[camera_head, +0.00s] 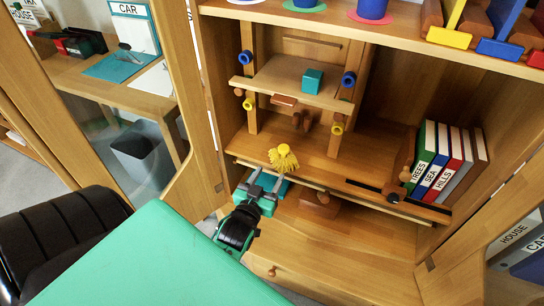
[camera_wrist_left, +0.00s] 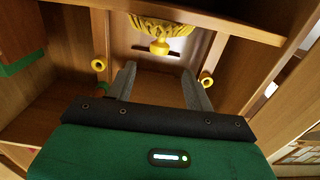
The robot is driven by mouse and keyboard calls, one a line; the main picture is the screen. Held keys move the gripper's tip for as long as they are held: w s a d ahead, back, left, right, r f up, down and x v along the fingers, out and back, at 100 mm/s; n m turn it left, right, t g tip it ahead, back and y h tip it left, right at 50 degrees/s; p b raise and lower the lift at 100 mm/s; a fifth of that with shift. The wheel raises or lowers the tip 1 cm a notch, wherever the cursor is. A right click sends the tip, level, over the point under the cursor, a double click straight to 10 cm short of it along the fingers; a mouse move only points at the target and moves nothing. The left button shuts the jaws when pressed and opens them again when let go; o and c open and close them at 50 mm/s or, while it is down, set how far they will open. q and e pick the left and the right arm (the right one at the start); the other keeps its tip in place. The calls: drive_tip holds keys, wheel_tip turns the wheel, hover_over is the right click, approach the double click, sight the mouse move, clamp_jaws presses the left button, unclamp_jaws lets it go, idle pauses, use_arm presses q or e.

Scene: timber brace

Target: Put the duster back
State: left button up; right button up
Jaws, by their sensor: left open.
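The duster is a yellow fluffy head (camera_head: 283,157) at the front edge of the cabinet's middle shelf in the head view. In the left wrist view the duster (camera_wrist_left: 162,30) is at the top centre, with a short yellow knob pointing towards me. My left gripper (camera_head: 268,182) is just in front of and below the duster in the head view. In the wrist view its fingers (camera_wrist_left: 158,76) are apart, with nothing between them; the knob shows beyond their tips. I cannot tell what supports the duster. My right gripper is not in view.
A wooden frame with a small shelf (camera_head: 290,82) holding a teal block (camera_head: 312,81) stands behind the duster. Several books (camera_head: 447,163) stand at the right. Open cabinet doors flank the space, and a green tabletop (camera_head: 160,255) is at the front left.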

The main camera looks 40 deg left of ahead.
use_arm(q)
drive_tip(key=s+d+f+m+g+h, duration=0.2)
drive_tip(key=s+d+g, duration=0.4)
drive_tip(key=s, duration=0.3)
drive_tip(key=s+d+f+m+g+h, duration=0.2)
drive_tip(key=s+d+f+g+h, duration=0.1)
drive_tip(key=s+d+g, duration=0.3)
drive_tip(key=s+d, duration=0.2)
drive_tip(key=s, duration=0.1)
drive_tip(key=shift+d+f+m+h, duration=0.15)
drive_tip(key=shift+d+m+h, duration=0.15)
drive_tip(key=shift+m, duration=0.1)
